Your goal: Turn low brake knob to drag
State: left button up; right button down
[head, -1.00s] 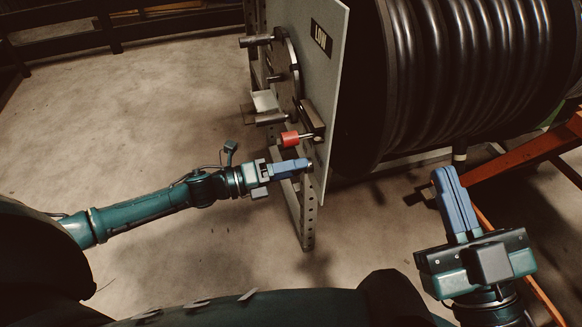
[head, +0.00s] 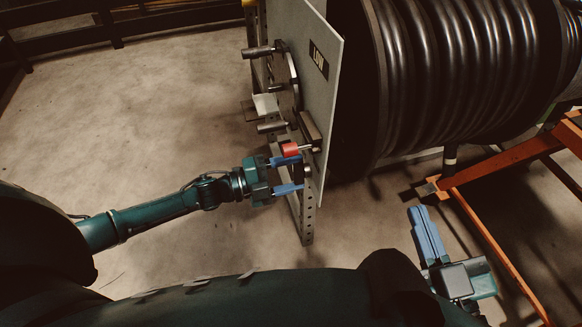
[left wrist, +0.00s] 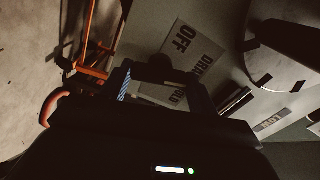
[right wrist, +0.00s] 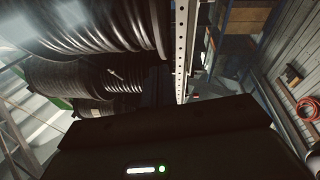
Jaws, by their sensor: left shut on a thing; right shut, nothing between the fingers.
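The LOW panel (head: 328,120) is a grey plate seen nearly edge-on in the head view. In the left wrist view a label plate (left wrist: 185,52) reads OFF, DRAG and, partly covered, HOLD. The low brake knob (left wrist: 160,72) is a dark shape between my left fingers beside that plate; its pointing direction is too dark to tell. My left gripper (head: 301,173) is at the panel's lower part, fingers spread one above the other, shut on the knob. My right gripper (head: 414,209) is shut and empty, low at the right, away from the panel.
A red-gripped handle (head: 290,149) sits just above my left upper finger. A crank wheel (head: 292,80) with handles is higher on the panel. The hose reel (head: 450,80) fills the space behind it. An orange frame (head: 500,160) stands near my right arm.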

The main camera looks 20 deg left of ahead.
pick_arm(q)
jog(key=shift+n+p, duration=0.5)
jog(key=shift+n, duration=0.7)
pick_arm(e)
jog(key=shift+d+r, duration=0.1)
jog(key=shift+d, duration=0.05)
jog(key=shift+f+h, duration=0.3)
pick_arm(q)
jog(key=o, duration=1)
pick_arm(e)
jog(key=shift+r, duration=0.2)
pick_arm(q)
jog(key=p+v, duration=0.2)
jog(key=v, duration=1.1)
jog(key=shift+s+a, duration=0.1)
jog(key=shift+s, duration=0.05)
pick_arm(e)
jog(key=shift+s+d+f, duration=0.15)
jog(key=shift+d, duration=0.05)
jog(key=shift+n+g, duration=0.3)
jog(key=shift+n, duration=0.1)
